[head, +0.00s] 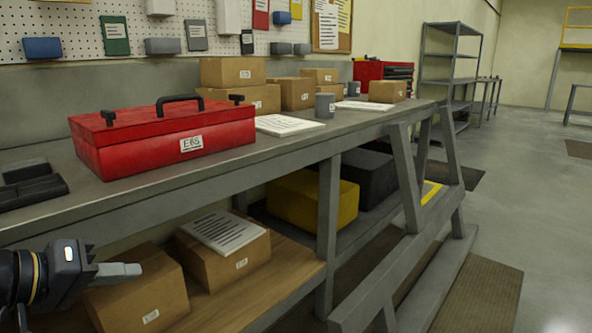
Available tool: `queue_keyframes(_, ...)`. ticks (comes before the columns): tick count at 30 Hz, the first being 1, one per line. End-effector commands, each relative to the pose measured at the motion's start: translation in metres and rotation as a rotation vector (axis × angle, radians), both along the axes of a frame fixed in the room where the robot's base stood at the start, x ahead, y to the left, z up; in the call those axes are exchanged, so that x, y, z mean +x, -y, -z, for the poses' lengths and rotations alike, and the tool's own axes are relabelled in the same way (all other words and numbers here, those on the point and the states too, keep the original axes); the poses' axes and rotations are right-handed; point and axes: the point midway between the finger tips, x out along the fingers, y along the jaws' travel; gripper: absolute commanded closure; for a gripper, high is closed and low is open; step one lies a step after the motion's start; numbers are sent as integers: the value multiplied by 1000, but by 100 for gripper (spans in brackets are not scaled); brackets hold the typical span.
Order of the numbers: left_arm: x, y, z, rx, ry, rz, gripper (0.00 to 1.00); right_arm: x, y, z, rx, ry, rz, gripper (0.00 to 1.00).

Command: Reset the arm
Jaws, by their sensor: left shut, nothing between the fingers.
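My left gripper (120,272) shows at the lower left, with the end of my left arm coming in from the left edge. Its fingers are shut with nothing between them and point to the right. It is in front of the workbench (280,148), below the level of the bench top. In the picture it overlaps a cardboard box (150,292) on the lower shelf; I cannot tell how far apart they are. My right gripper is not in view.
A red toolbox (165,140) stands on the bench top, with cardboard boxes (232,72) behind it. The lower wooden shelf (285,275) also holds boxes. Slanted grey legs (405,180) stand at the bench's right end. The floor (545,200) to the right is open.

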Motion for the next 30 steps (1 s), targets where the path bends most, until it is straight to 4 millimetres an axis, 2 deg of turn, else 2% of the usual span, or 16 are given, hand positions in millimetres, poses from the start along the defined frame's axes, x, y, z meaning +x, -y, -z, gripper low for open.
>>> queue_keyframes(1, -21, 17, 27, 41, -55, 19, 100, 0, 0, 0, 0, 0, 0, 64)
queue_keyframes(3, -45, 31, 61, 98, -123, 32, 100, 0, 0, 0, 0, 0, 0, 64)
queue_keyframes(6, -73, 43, 103, 174, -194, 50, 100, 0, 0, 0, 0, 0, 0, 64)
queue_keyframes(12, -118, 56, 170, 307, -280, 84, 100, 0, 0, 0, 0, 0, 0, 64)
queue_keyframes(17, -150, 62, 215, 412, -311, 113, 100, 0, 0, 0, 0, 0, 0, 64)
queue_keyframes(18, -147, 60, 193, 409, -311, 106, 100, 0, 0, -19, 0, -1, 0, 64)
queue_keyframes(26, -146, 59, 132, 405, -313, 105, 100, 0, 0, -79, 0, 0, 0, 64)
queue_keyframes(30, -146, 59, 88, 404, -313, 105, 100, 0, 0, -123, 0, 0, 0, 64)
